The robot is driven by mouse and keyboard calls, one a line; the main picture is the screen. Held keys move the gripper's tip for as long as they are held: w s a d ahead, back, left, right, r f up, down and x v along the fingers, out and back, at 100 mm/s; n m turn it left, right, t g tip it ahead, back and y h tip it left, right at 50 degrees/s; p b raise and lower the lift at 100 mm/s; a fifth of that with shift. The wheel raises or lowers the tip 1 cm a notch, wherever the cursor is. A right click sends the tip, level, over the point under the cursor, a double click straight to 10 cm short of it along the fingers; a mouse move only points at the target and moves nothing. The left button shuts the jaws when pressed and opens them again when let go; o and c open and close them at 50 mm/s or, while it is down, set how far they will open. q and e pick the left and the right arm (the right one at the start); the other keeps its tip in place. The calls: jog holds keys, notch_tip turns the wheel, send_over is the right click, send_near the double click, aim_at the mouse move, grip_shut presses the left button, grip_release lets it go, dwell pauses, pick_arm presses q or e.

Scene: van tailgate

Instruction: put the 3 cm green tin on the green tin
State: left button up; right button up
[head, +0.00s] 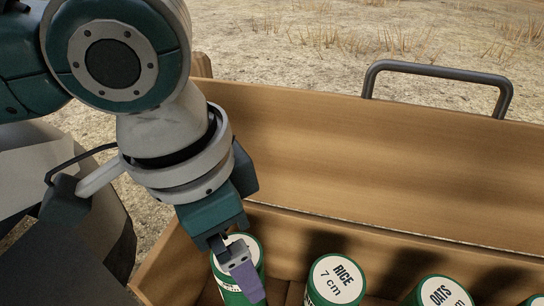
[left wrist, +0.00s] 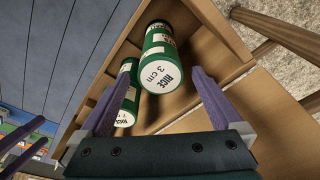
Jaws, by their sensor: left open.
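In the left wrist view a green tin (left wrist: 161,76) with a white lid reading "RICE 3 cm" shows between the fingers of my left gripper (left wrist: 163,72). The fingers are apart, and I cannot tell how deep the tin sits between them. In the head view my left gripper (head: 234,262) points down over a green tin (head: 223,275), hiding much of its lid and any size on it. To its right stand a green tin lidded "RICE 7 cm" (head: 337,279) and a green "OATS" tin (head: 443,292). A second green tin (left wrist: 126,117) stands beside the 3 cm one in the wrist view.
The tins stand in a wooden box whose long back wall (head: 360,170) rises behind them. A dark handle (head: 437,68) stands above that wall. Another tin (head: 535,300) is cut off at the right edge. Two purplish bars (left wrist: 27,150) show at the wrist view's lower left.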

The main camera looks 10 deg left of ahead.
aim_at(219, 263)
pick_arm(q)
notch_tip(219, 263, up, 11)
jog(key=s+a+p, duration=0.1)
jog(key=p, duration=0.1)
jog(key=s+d+f+n+t+h, duration=0.2)
jog(key=s+d+f+h, duration=0.1)
jog(key=d, duration=0.2)
jog(key=s+a+f+n+y, duration=0.4)
jog(key=s+a, duration=0.4)
jog(key=a, duration=0.5)
jog(key=shift+f+n, duration=0.7)
jog(key=shift+f, duration=0.25)
